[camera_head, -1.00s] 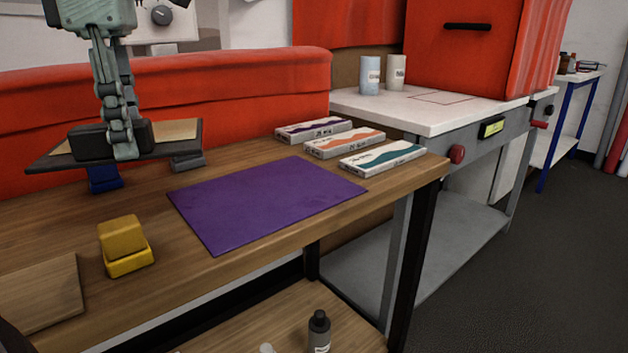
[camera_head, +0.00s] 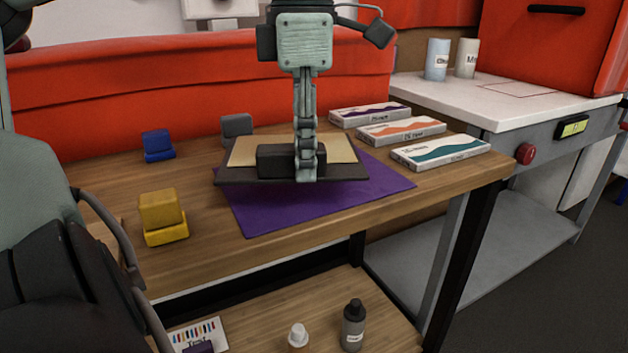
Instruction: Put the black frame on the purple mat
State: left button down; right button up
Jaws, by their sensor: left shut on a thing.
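The black frame (camera_head: 233,176), with a tan inner panel, is level at the middle of the view. My left gripper (camera_head: 307,172) points down from above and is shut on the frame's near side. The purple mat (camera_head: 300,210) lies flat on the wooden table. The frame covers the back part of the mat in the picture, and its left end reaches past the mat's left edge. The frame looks held above the mat; the size of the gap is not clear. My right gripper is not in view.
Yellow (camera_head: 162,215), blue (camera_head: 157,145) and grey (camera_head: 237,128) blocks stand left of and behind the mat. Three labelled boxes (camera_head: 440,152) lie along its right back side. Bottles (camera_head: 353,325) stand on a lower shelf. The mat's front part is clear.

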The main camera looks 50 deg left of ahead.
aim_at(314, 211)
pick_arm(q)
jog(key=shift+w+d+f, duration=0.35)
jog(key=shift+d+f, duration=0.1)
notch_tip(314, 211, down, 3)
jog(key=shift+f, duration=0.45)
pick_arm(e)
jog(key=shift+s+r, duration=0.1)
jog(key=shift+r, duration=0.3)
pick_arm(q)
jog(key=shift+f, duration=0.1)
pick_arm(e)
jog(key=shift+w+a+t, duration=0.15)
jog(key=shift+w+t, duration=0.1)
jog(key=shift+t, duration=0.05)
pick_arm(q)
jog(key=c, duration=1.2)
grip_release()
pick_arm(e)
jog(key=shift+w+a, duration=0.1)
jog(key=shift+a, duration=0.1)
